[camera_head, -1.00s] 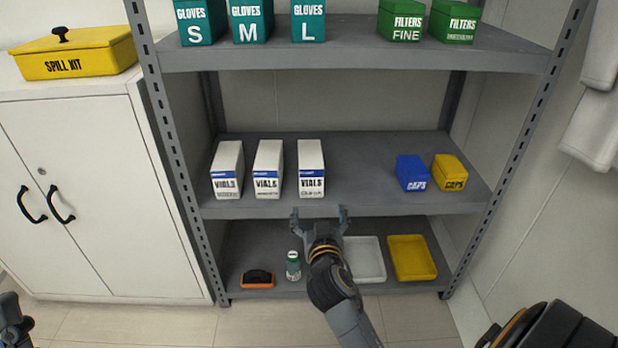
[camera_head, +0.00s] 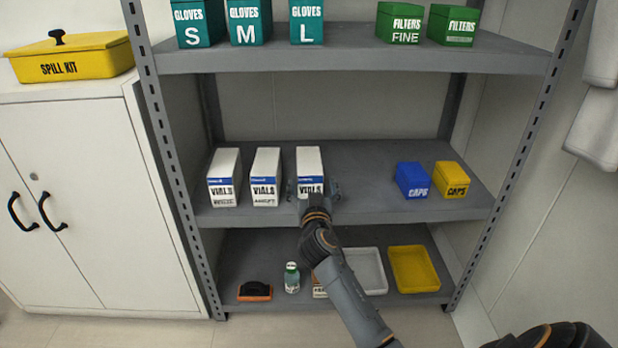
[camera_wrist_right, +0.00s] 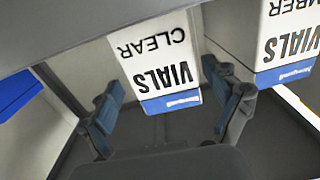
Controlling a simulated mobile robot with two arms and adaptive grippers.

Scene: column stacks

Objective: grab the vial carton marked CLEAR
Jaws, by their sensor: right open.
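The vial carton marked CLEAR (camera_wrist_right: 155,62) is white with a blue band and appears upside down in the right wrist view. In the head view it is the rightmost of three vial cartons (camera_head: 309,164) on the middle shelf (camera_head: 365,180). My right gripper (camera_head: 313,191) is open at its front, with one finger on each side. In the wrist view the open fingers of the right gripper (camera_wrist_right: 168,118) flank the carton, with gaps visible. The carton's lower front is hidden by the gripper in the head view. My left gripper is out of view.
A neighbouring vial carton (camera_wrist_right: 288,40), its label ending in MBER, stands close beside the CLEAR one. Another vial carton (camera_head: 224,178) is at the far left. Blue (camera_head: 412,180) and yellow (camera_head: 451,179) caps boxes stand to the right, with free shelf between. The upper shelf (camera_head: 340,57) is above.

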